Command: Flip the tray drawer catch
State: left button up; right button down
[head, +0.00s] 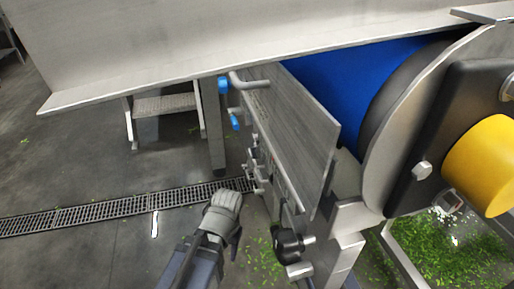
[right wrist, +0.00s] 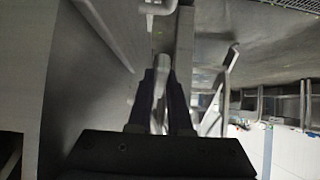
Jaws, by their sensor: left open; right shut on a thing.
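My left gripper (head: 222,208) is grey and reaches up from the bottom of the head view, left of the machine's side. Its jaws are open, and I see nothing between them. My right gripper (right wrist: 161,85) shows in the right wrist view with two dark fingers. They are shut on a pale metal rod-like part (right wrist: 162,62). Whether this part is the drawer catch, I cannot tell. In the head view, a grey metal panel (head: 292,125) has a bent handle (head: 248,82) at its top left and small fittings (head: 257,165) along its edge.
A blue roller (head: 350,78) and yellow cylinder (head: 485,165) are at the right. A steel ledge (head: 230,60) overhangs the top. Blue-ended levers (head: 234,122) stick out beside a post. A floor drain (head: 110,208) crosses open floor at left. Green scraps (head: 450,250) lie below.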

jog(key=c, duration=1.1)
grip_release()
jog(key=p+v, duration=0.4)
jog(key=v, duration=0.3)
jog(key=shift+s+r+p, duration=0.2)
jog(key=shift+s+p, duration=0.1)
jog(key=shift+s, duration=0.05)
jog(key=shift+c, duration=0.3)
